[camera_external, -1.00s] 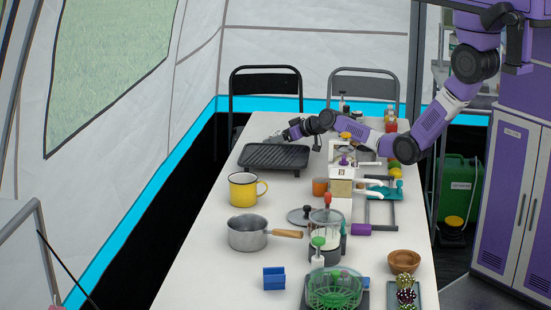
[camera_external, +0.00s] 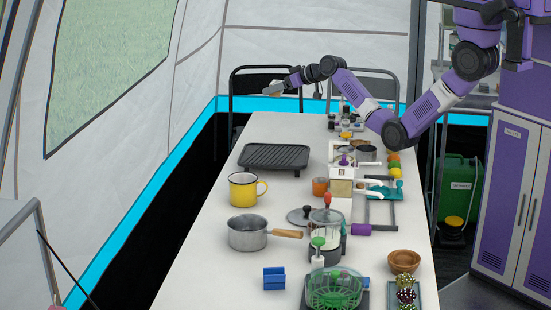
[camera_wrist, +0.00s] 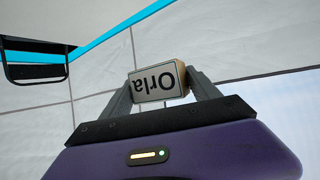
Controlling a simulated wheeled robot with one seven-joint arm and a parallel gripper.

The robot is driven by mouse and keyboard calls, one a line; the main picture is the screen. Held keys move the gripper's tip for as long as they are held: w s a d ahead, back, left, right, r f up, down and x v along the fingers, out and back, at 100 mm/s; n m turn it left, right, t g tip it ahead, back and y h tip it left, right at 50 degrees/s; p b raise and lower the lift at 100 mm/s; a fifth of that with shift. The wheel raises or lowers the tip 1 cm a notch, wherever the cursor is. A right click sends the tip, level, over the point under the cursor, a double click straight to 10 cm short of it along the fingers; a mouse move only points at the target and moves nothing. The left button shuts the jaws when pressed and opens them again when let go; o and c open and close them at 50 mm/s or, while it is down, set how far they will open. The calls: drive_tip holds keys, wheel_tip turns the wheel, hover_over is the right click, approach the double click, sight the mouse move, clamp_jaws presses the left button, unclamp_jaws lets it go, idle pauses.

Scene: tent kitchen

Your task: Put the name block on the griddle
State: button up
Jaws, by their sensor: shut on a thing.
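The name block (camera_wrist: 157,83) is a small wooden block with a white face that reads "Orla", upside down in the wrist view. My gripper (camera_wrist: 160,86) is shut on it, with one finger on each side. In the external view my gripper (camera_external: 275,89) is high above the far left end of the table, and the block (camera_external: 273,85) shows as a small tan spot at its tip. The griddle (camera_external: 273,156) is a dark ribbed plate lying on the table, below and in front of the gripper in the picture. Its top looks bare.
A yellow mug (camera_external: 243,190) and a steel saucepan (camera_external: 248,233) stand in front of the griddle. Two black chairs stand behind the table.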

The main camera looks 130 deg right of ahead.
drive_tip(key=w+a+r+n+t+p, duration=0.2)
drive_tip(key=w+a+p, duration=0.2)
drive_tip(key=w+a, duration=0.25)
wheel_tip(320, 180, up, 4)
drive_tip(key=n+t+y+p, duration=0.2)
drive_tip(key=n+t+y, duration=0.1)
hover_over(275, 154)
wheel_tip(275, 154, down, 16)
drive_tip(key=shift+w+r, duration=0.1)
drive_tip(key=shift+r, duration=0.15)
drive_tip(key=shift+f, duration=2.5)
drive_tip(key=shift+f, duration=0.2)
drive_tip(key=o, duration=1.4)
drive_tip(key=shift+c, duration=0.2)
drive_tip(key=shift+r, duration=0.1)
drive_tip(key=shift+r, duration=0.15)
drive_tip(key=v, duration=1.2)
drive_tip(key=shift+r, duration=0.2)
